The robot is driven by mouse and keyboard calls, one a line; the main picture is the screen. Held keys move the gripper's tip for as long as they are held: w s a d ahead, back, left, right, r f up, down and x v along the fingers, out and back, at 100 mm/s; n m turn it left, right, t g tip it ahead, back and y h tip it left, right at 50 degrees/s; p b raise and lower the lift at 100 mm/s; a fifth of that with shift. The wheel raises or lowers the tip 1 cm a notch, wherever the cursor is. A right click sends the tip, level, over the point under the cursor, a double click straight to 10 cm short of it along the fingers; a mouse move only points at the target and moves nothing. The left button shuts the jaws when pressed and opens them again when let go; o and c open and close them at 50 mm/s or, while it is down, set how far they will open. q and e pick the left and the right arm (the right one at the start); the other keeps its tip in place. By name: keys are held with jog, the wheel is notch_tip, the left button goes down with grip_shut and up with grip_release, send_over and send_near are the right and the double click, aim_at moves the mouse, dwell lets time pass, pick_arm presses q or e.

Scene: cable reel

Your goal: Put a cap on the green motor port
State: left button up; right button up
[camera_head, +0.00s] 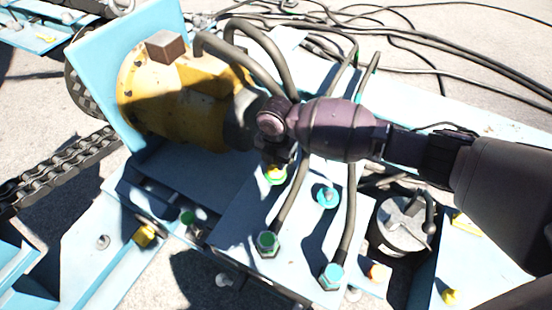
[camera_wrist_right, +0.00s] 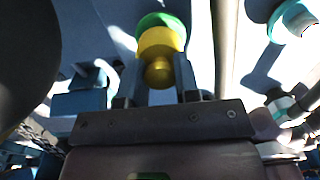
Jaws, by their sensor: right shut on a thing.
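My right gripper (camera_head: 276,158) points down over the blue plate and is shut on a small yellow cap (camera_head: 275,169). The green motor port (camera_head: 275,180) shows as a green ring just below the cap. In the right wrist view the cap (camera_wrist_right: 160,43) is between the two fingers (camera_wrist_right: 158,80), with its knob towards me. The green port (camera_wrist_right: 163,20) shows right behind it, lined up or nearly so. The cap seems to meet the ring; I cannot tell if it is fully seated. My left gripper is not in view.
A cyan port (camera_head: 327,196) is right of the green one. Cables plug into a green connector (camera_head: 267,243) and a cyan connector (camera_head: 332,275) in front. A yellow motor (camera_head: 165,100) stands behind left. Thick cables (camera_head: 262,50) arch close to my gripper.

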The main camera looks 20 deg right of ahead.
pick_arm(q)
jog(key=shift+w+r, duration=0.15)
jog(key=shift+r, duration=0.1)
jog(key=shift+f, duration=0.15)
pick_arm(e)
jog(key=shift+f, duration=0.35)
jog(key=o, duration=1.1)
notch_tip(320, 180, up, 6)
jog(key=shift+w+r+p, duration=0.1)
jog(key=shift+r+p, duration=0.05)
jog(key=shift+p, duration=1)
notch_tip(320, 180, up, 4)
jog(key=shift+f+p, duration=0.2)
jog(key=shift+p, duration=0.4)
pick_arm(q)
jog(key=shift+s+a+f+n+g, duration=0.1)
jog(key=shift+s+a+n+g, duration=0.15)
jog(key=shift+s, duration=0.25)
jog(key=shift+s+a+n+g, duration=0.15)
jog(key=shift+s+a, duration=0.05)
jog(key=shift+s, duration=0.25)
pick_arm(e)
jog(key=shift+r, duration=0.5)
